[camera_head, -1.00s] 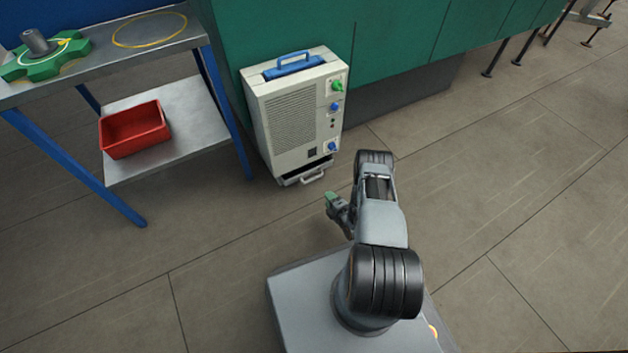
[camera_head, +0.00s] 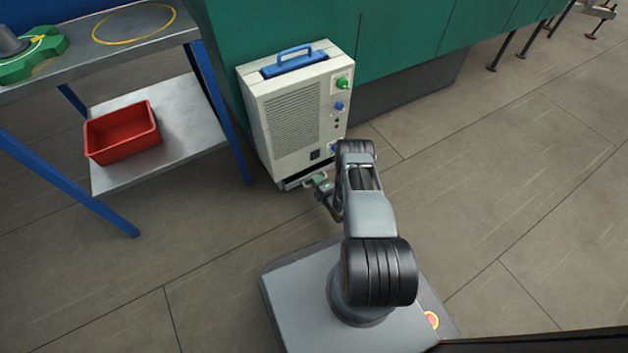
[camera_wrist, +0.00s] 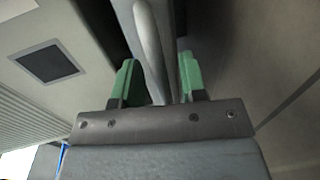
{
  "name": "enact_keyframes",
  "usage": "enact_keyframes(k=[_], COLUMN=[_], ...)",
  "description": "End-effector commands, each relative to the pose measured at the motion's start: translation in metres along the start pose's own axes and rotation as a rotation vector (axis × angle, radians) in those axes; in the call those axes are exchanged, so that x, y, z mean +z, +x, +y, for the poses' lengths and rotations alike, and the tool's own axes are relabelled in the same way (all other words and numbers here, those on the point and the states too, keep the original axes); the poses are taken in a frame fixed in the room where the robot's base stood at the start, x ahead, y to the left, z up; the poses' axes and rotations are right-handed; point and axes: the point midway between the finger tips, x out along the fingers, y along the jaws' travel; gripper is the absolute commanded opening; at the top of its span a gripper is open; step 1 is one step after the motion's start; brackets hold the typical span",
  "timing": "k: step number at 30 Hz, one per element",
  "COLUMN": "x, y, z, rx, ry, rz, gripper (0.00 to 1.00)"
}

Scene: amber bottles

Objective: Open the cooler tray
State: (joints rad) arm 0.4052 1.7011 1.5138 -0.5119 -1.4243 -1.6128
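The cooler (camera_head: 295,115) is a cream box with a grille and a blue top handle. It stands on the floor against the green cabinet. Its tray (camera_head: 291,185) is at the bottom front, a little out from the body, partly hidden by my gripper (camera_head: 321,184). In the wrist view, the tray's pale handle (camera_wrist: 149,45) runs between the two green fingertips of my gripper (camera_wrist: 158,80). The fingers are apart, one on each side of it, and do not look closed on it.
A blue-legged metal table (camera_head: 160,166) stands left of the cooler, with a red bin (camera_head: 122,134) on its lower shelf. The green cabinet (camera_head: 400,40) is close behind the cooler. Floor is clear to the right and in front.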

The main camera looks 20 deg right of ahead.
Motion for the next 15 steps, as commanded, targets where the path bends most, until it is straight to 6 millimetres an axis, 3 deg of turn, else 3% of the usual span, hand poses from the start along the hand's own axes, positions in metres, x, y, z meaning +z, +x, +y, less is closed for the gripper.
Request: enact_keyframes(k=[12, 15], x=[-0.0018, -0.0015], y=[0.0033, 0.0031], z=[-0.0004, -0.0005], rx=[0.000, 0.000], ry=[0.000, 0.000], rz=[0.003, 0.003], gripper=[0.39, 0.31])
